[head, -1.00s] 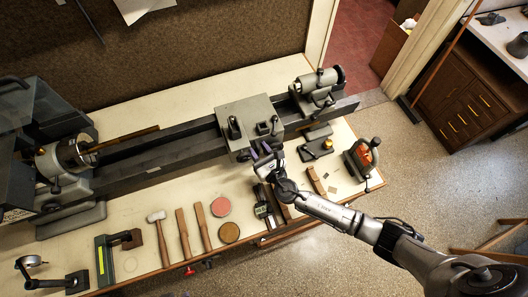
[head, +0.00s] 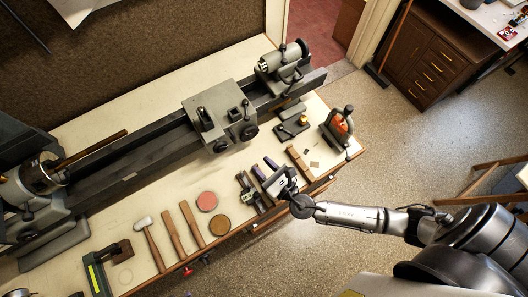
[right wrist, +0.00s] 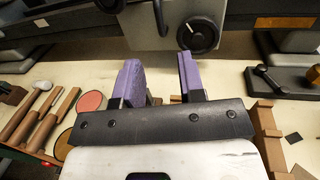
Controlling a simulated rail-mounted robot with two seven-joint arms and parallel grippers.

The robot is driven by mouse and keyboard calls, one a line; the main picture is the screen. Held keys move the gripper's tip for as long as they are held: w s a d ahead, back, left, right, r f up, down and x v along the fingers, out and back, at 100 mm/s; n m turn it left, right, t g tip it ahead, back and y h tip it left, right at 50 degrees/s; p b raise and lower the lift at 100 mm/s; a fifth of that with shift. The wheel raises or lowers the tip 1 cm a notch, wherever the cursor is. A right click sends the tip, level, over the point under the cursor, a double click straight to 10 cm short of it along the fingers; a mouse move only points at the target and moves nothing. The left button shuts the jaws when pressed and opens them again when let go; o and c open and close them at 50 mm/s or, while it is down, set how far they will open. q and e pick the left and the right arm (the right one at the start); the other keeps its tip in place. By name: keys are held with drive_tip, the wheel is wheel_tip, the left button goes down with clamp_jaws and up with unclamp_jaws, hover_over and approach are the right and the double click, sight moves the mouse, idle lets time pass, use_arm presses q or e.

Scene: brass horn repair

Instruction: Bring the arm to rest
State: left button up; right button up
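My right arm reaches in from the right in the head view. Its gripper (head: 263,168) is over the front part of the workbench (head: 150,200), in front of the lathe carriage (head: 220,113). In the right wrist view the two purple fingers (right wrist: 158,80) stand apart with nothing between them, so the gripper is open and empty. The carriage's round handwheel (right wrist: 199,33) shows beyond the fingertips. My left gripper is in neither view.
A mallet (head: 149,243), wooden tools (head: 174,234), a pink disc (head: 207,201) and a brown disc (head: 220,225) lie left of the gripper. A clamp-like tool with an orange part (head: 341,125) stands at the bench's right end. Open floor (head: 385,150) lies to the right.

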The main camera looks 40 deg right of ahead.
idle(0.6)
drive_tip(key=s+d+m+g+h, duration=0.1)
drive_tip(key=d+m+g+h, duration=0.3)
drive_tip(key=m, duration=1)
drive_tip(key=s+d+m+g+h, duration=0.2)
drive_tip(key=d+m+g+h, duration=0.2)
drive_tip(key=m, duration=1)
drive_tip(key=s+a+m+g+y, duration=0.4)
drive_tip(key=s+m+g+y, duration=0.3)
drive_tip(key=s, duration=0.7)
wheel_tip(320, 180, up, 18)
drive_tip(key=h+p, duration=0.1)
drive_tip(key=p, duration=1.7)
drive_tip(key=shift+s+t, duration=0.25)
drive_tip(key=shift+t, duration=0.15)
